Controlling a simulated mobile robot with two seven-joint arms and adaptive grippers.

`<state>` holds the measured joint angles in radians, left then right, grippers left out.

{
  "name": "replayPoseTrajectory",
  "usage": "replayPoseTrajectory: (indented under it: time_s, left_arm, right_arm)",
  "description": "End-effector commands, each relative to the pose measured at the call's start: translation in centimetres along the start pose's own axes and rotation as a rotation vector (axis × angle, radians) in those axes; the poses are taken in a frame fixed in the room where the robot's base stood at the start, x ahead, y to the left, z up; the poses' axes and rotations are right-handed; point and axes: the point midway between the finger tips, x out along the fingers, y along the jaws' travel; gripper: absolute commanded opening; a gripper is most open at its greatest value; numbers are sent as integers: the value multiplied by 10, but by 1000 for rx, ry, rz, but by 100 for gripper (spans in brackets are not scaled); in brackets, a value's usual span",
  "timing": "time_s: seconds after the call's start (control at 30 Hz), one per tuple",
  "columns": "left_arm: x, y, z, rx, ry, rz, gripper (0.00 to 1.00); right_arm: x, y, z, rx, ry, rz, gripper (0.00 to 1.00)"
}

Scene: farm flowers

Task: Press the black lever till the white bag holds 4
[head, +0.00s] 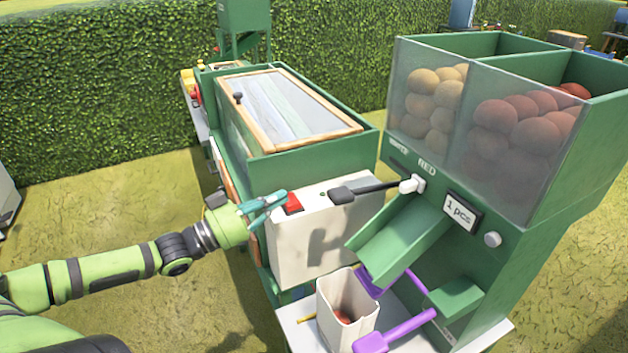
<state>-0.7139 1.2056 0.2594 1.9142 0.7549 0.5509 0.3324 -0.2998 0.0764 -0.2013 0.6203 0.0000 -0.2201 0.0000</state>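The black lever (342,194) is a black handle on a dark rod that runs to a white pivot on the front of the green dispenser, above its chute (400,238). The white bag (347,330) stands open and upright below the chute. Something reddish shows inside it, but I cannot tell how many pieces. The display (461,212) reads "1 pcs". My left gripper (276,204) has teal fingers, spread apart and empty, close to the red button (293,203), left of the lever handle. I cannot tell whether a finger touches the button's box. My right gripper is not in view.
The dispenser's clear bins hold yellow balls (435,95) and red balls (520,125). Purple bars (395,330) lie beside the bag. A white box (310,240) stands under the lever handle, with a green lidded chest (290,110) behind. Grass is open at left.

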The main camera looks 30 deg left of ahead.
Motion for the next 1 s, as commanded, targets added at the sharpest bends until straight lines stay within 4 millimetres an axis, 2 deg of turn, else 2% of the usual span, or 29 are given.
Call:
replayPoseTrajectory:
  time_s: [0.03,0.1,0.2,0.63,1.0]
  left_arm:
    - [7,14,-10,-15,20,41,0]
    - [12,24,-21,-32,43,73,0]
    - [16,31,-28,-43,57,93,0]
    - [19,31,-28,-41,61,92,0]
    - [50,33,-30,-39,64,91,0]
  right_arm:
    - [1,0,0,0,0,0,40]
    - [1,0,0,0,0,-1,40]
    - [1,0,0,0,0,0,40]
    - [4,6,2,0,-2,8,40]
    - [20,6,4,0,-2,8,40]
